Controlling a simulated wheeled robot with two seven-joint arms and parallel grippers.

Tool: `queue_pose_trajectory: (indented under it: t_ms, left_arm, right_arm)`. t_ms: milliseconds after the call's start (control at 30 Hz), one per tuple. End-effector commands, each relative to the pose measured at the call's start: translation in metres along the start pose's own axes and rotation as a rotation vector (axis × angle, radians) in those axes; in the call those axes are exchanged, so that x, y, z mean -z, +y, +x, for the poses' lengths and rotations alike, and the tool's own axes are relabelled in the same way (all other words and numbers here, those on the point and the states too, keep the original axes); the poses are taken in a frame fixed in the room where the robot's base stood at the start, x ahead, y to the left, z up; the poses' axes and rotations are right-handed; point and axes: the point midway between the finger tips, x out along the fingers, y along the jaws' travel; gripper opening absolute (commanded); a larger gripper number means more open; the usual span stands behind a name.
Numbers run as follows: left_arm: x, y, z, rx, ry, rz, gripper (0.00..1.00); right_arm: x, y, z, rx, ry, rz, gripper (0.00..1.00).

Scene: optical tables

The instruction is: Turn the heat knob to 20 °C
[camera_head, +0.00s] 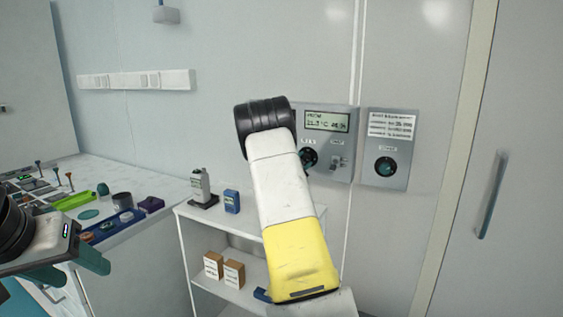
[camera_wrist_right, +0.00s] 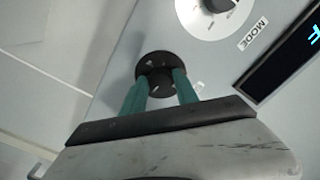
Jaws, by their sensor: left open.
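In the right wrist view, a round black knob (camera_wrist_right: 155,70) with pale marks sits on a grey panel. My right gripper (camera_wrist_right: 161,78) has its teal fingers reaching to either side of this knob. I cannot tell whether they press on it, and its setting is unreadable. In the head view, my right arm covers the right gripper and part of the grey wall panel (camera_head: 346,174). A dark knob (camera_head: 308,158) shows just right of the arm, under a display (camera_head: 327,121) that seems to read 21.3 °C. My left gripper (camera_head: 72,268) is open and empty at the lower left.
In the right wrist view, a white dial (camera_wrist_right: 212,14) labelled MODE and a black display (camera_wrist_right: 290,62) are close by. A second wall box (camera_head: 387,150) has another knob. A white shelf (camera_head: 235,222) stands below. A cluttered bench (camera_head: 150,215) is at left.

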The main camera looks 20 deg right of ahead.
Motion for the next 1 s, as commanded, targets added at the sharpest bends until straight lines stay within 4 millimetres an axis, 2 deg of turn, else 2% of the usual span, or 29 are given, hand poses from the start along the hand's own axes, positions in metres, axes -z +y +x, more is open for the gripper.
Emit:
queue_pose_trajectory:
  t_ms: [33,67,433,567,800,1000]
  left_arm:
    - [0.000,0.000,0.000,0.000,0.000,0.000,0.54]
    - [0.000,0.000,0.000,0.000,0.000,0.000,0.54]
    - [0.000,0.000,0.000,0.000,0.000,0.000,0.54]
    - [0.000,0.000,0.000,0.000,0.000,0.000,0.54]
    - [0.000,0.000,0.000,0.000,0.000,0.000,0.54]
    - [0.000,0.000,0.000,0.000,0.000,0.000,0.54]
  right_arm:
    - [-0.001,0.000,0.000,0.000,-0.001,0.000,0.48]
    - [0.000,0.000,0.000,0.000,-0.001,0.000,0.54]
    - [0.000,0.000,-0.004,0.000,-0.001,0.000,0.54]
    - [-0.001,-0.001,-0.020,0.000,-0.002,0.000,0.54]
    - [-0.001,-0.001,-0.061,0.000,-0.003,0.000,0.54]
    - [0.000,0.000,-0.077,0.000,0.000,0.000,0.54]
